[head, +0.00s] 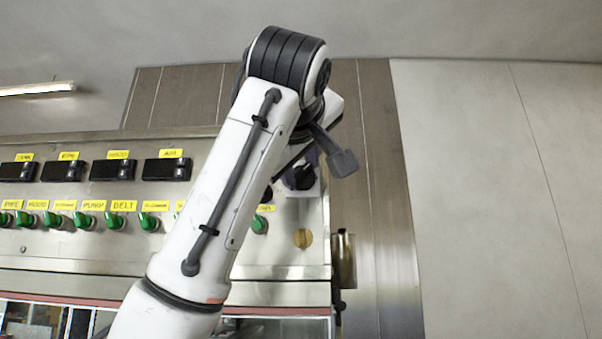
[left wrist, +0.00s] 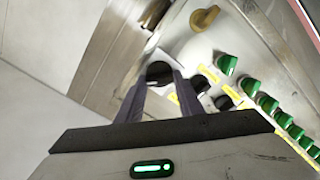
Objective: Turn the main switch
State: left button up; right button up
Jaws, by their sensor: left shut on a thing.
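The main switch appears to be a black rotary knob (head: 299,178) at the right end of the steel control panel (head: 150,242). In the left wrist view the black knob (left wrist: 158,70) sits between my two grey-purple fingers. My left gripper (left wrist: 161,77) is shut on this knob. In the head view my left arm covers part of the panel, and the left gripper (head: 306,166) shows only partly beyond the wrist. The exact angle of the knob is hard to read. My right gripper is in neither view.
Green knobs (head: 95,220) with yellow labels run along the panel, below black display modules (head: 110,169). A brass-coloured round part (head: 303,238) sits below the black knob; it also shows in the left wrist view (left wrist: 204,18). A pale wall (head: 490,190) lies to the right.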

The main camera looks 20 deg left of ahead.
pick_arm(q)
jog(key=n, duration=0.4)
jog(key=shift+f+n, duration=0.1)
jog(key=shift+n, duration=0.2)
jog(key=n, duration=0.3)
jog(key=shift+p, duration=0.4)
jog(key=shift+a+f+n, duration=0.1)
jog(key=shift+n, duration=0.5)
jog(key=o, duration=1.1)
jog(key=shift+c, duration=0.2)
